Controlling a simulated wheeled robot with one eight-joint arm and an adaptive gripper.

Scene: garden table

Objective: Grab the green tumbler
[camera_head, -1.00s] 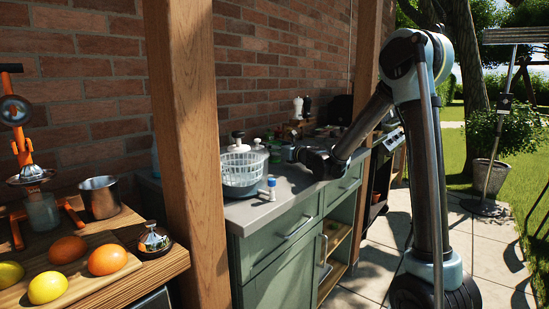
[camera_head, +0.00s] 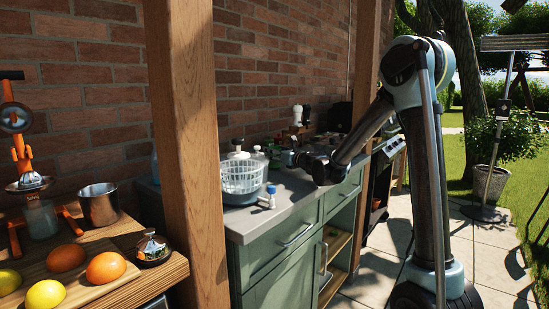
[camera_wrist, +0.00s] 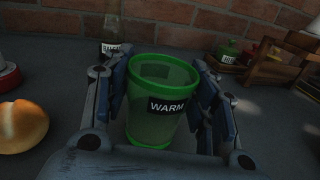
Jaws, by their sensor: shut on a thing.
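The green tumbler (camera_wrist: 150,122) is a translucent green cup with a brighter green rim and a black label reading "WARM". In the wrist view it stands upright between the two fingers of my gripper (camera_wrist: 162,92), which is shut on its sides. Its opening faces up and looks empty. In the head view my gripper (camera_head: 294,158) is low over the grey counter; the tumbler is too small and partly covered there to make out clearly. Whether its base touches the counter cannot be told.
A bread roll (camera_wrist: 22,126) lies left of the tumbler; a labelled bottle (camera_wrist: 113,35) stands behind it. A wooden rack (camera_wrist: 270,65) with jars is at the right. A white colander (camera_head: 241,176) and a blue-capped shaker (camera_head: 271,190) stand on the near counter (camera_head: 262,219).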

